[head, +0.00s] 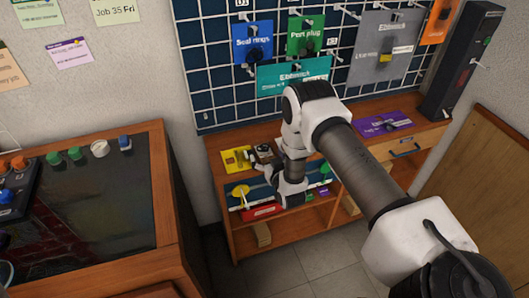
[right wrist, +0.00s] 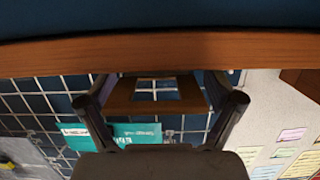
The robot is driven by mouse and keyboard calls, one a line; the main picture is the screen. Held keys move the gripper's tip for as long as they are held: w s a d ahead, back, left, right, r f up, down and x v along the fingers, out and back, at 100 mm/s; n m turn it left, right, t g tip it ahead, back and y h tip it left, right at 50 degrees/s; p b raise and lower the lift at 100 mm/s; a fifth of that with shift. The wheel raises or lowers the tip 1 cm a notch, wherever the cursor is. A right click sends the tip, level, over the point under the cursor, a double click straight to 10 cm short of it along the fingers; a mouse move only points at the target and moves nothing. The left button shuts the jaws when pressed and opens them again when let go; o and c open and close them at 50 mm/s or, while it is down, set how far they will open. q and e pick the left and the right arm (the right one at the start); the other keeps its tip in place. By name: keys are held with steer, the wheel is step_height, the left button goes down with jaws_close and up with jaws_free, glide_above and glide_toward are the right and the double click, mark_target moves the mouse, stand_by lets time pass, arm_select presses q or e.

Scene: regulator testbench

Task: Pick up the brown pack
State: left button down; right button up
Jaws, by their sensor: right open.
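A small tan-brown block (head: 261,234), which looks like the brown pack, lies on the lower shelf of the wooden bench, left of centre. The block cannot be made out there. My left gripper is not in view.
The bench's wooden top (head: 345,141) and lower shelf (head: 285,222) lie close to the arm. A red box (head: 261,211) is just above the block. A second tan block (head: 350,205) is to the right. A console (head: 95,205) stands at left; floor between is clear.

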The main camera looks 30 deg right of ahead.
steer(key=shift+s, duration=0.1)
steer(key=c, duration=1.1)
steer(key=shift+d+r, duration=0.1)
